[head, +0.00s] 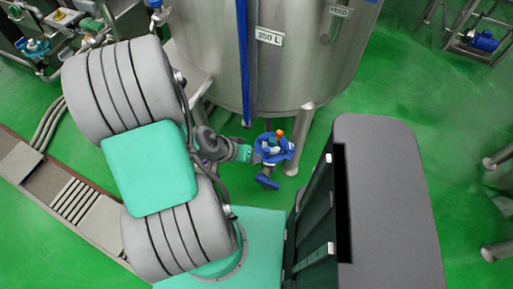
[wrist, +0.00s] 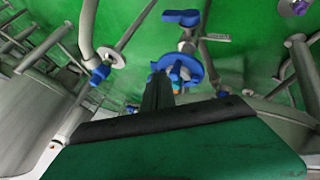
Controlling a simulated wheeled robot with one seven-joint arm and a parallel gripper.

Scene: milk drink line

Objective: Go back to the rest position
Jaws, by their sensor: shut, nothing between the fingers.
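My gripper (head: 256,153) is at the end of my grey and green arm, below the steel tank in the head view. In the wrist view my gripper (wrist: 158,88) shows as dark fingers close together with nothing held. Right at the fingertips is a blue round valve part (head: 285,148) with an orange piece on top. It also shows in the wrist view (wrist: 190,66), just beyond the fingers. A blue handle (head: 267,182) sticks out from it. I cannot tell whether the fingers touch the valve part.
The large steel tank (head: 300,75) stands on legs (head: 300,130) behind the gripper. A grey channel with a grating (head: 75,200) runs along the left. Pipework (head: 45,40) stands at the upper left.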

